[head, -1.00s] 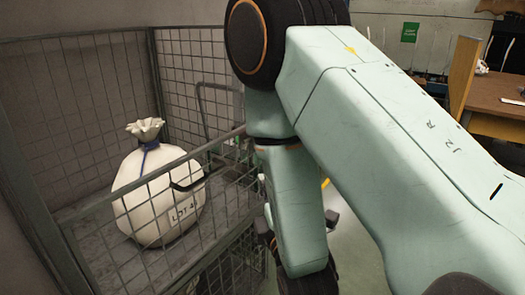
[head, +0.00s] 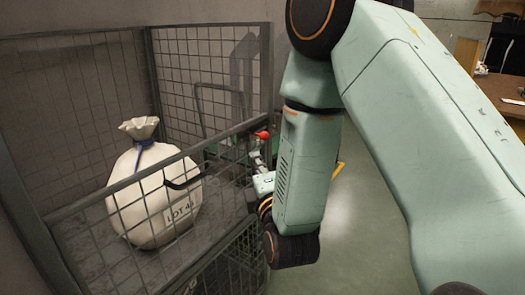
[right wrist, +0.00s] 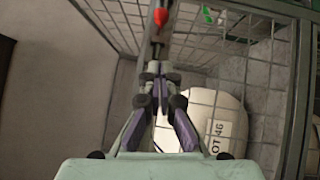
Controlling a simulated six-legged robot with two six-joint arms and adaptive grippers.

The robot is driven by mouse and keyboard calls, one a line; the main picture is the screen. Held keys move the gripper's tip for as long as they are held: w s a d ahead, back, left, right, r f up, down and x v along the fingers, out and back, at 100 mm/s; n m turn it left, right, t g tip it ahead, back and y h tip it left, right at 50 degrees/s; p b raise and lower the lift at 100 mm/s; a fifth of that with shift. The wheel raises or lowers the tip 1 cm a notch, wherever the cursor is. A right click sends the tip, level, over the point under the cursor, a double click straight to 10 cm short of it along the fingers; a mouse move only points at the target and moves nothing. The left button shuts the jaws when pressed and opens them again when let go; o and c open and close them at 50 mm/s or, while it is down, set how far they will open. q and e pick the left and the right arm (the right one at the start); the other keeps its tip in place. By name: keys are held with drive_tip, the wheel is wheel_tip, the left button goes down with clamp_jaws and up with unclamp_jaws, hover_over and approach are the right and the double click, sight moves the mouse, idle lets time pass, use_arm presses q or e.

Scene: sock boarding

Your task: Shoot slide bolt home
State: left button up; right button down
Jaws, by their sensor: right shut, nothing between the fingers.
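The red knob (head: 262,134) of the slide bolt stands at the top of the cage gate's right end. In the right wrist view the red knob (right wrist: 160,17) is beyond the fingertips, on a dark upright bar. My right gripper (head: 257,160) is just below the knob, partly hidden by my forearm. In the right wrist view my right gripper (right wrist: 159,72) is shut and empty, with a visible gap to the knob. I cannot tell the bolt's exact position or its socket. My left gripper is not in view.
A mesh cage (head: 210,25) holds a white tied sack (head: 145,205) labelled LOT. Its front mesh panel (head: 95,225) runs close to my right gripper. A wooden table (head: 500,92) stands at the far right. The green floor (head: 365,225) beside the cage is clear.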

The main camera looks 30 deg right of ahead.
sight(262, 134)
drive_tip(key=w+d+b, duration=0.1)
drive_tip(key=w+d, duration=0.3)
drive_tip(key=w, duration=0.1)
drive_tip(key=shift+d+r+b, duration=0.3)
drive_tip(key=shift+d+r, duration=0.1)
drive_tip(key=shift+r, duration=0.05)
drive_tip(key=shift+w+d+r+p, duration=0.1)
drive_tip(key=shift+w+d+p, duration=0.15)
drive_tip(key=shift+d+p, duration=0.4)
drive_tip(key=shift+w+d+f+p, duration=0.1)
drive_tip(key=shift+w+d+p, duration=0.2)
drive_tip(key=shift+d+p, duration=0.3)
drive_tip(key=shift+w+d+r+p, duration=0.1)
drive_tip(key=shift+w+d+p, duration=0.15)
drive_tip(key=shift+d+p, duration=0.4)
drive_tip(key=shift+d, duration=0.2)
